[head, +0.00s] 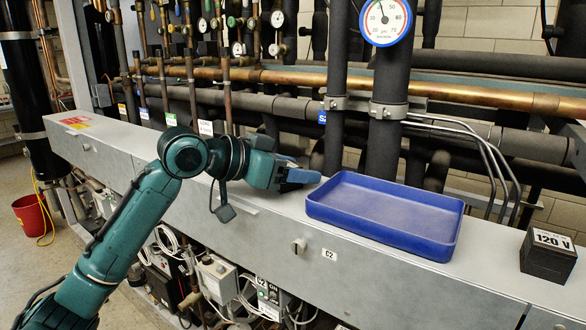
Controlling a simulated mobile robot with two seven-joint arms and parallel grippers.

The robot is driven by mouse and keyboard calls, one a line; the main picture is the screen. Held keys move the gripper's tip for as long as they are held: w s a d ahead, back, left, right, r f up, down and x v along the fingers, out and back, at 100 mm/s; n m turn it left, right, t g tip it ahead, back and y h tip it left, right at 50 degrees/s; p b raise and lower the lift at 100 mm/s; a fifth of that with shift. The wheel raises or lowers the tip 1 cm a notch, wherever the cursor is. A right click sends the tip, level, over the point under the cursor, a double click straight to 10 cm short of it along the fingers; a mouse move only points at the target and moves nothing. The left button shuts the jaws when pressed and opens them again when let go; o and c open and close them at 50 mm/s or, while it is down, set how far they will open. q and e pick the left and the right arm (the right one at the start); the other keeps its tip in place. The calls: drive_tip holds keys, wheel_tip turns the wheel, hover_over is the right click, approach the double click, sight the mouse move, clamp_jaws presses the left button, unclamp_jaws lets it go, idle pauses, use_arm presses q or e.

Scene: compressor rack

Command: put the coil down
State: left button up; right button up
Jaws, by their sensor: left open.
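A black block marked 120 V, which looks like the coil (548,256), sits upright on the grey ledge (488,262) at the right. It stands apart from the blue tray (432,247), to the tray's right. The tray looks empty. My left gripper (306,178) is open, just left of the tray's left end and low over the ledge. I see nothing held between its fingers, though they are partly edge-on. It is far from the coil. My right gripper is not in view.
Dark insulated pipes, a copper pipe (450,92) and a round dial gauge (386,18) stand behind the ledge. Thin bent tubes come down behind the tray. Wiring and boxes show below the ledge. A red bucket (30,216) is on the floor at left.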

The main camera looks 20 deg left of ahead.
use_arm(q)
drive_tip(key=shift+s+a+r, duration=0.15)
drive_tip(key=shift+s+a, duration=0.05)
drive_tip(key=shift+a, duration=0.1)
drive_tip(key=b+v, duration=0.2)
drive_tip(key=v, duration=0.9)
drive_tip(key=shift+s, duration=0.2)
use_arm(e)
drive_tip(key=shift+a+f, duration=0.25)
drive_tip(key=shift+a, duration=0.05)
use_arm(q)
drive_tip(key=shift+r, duration=0.1)
